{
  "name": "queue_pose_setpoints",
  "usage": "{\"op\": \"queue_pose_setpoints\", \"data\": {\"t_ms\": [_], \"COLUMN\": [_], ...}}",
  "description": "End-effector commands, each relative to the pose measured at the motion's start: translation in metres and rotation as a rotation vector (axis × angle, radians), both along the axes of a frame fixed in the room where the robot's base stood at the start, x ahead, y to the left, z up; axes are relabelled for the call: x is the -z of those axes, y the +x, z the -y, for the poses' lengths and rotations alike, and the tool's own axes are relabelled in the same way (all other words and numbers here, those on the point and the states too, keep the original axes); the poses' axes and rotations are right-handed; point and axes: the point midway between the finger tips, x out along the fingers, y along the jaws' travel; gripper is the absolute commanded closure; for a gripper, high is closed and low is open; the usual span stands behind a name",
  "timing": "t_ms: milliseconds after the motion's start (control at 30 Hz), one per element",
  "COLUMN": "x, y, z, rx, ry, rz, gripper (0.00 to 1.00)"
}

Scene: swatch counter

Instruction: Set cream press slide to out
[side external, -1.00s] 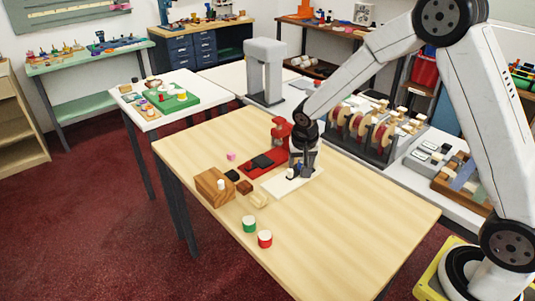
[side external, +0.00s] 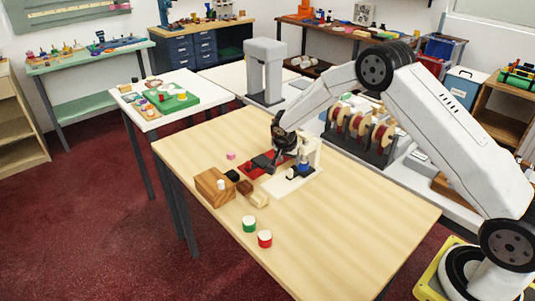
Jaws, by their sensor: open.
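The cream press (side external: 285,187) stands on the wooden table, its flat base toward the camera and its upright at the back right. A dark blue part and a small black-and-white piece sit on it. I cannot tell the slide's exact position at this size. My gripper (side external: 266,161) is open, left of the cream press and low over the red press (side external: 250,174). My arm's end hides much of the red press, including its upright. I cannot tell whether the fingers touch anything.
A wooden block with a white peg (side external: 212,187) stands to the left, with small dark and tan blocks beside it. The table's right side is clear.

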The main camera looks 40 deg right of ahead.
Motion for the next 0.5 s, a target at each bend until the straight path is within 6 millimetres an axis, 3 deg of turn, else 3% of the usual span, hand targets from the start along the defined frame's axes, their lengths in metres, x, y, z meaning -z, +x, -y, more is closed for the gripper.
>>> {"op": "queue_pose_setpoints", "data": {"t_ms": [500], "x": [0.043], "y": [0.008], "z": [0.016], "rx": [0.000], "ry": [0.002], "rz": [-0.001], "gripper": [0.36]}}
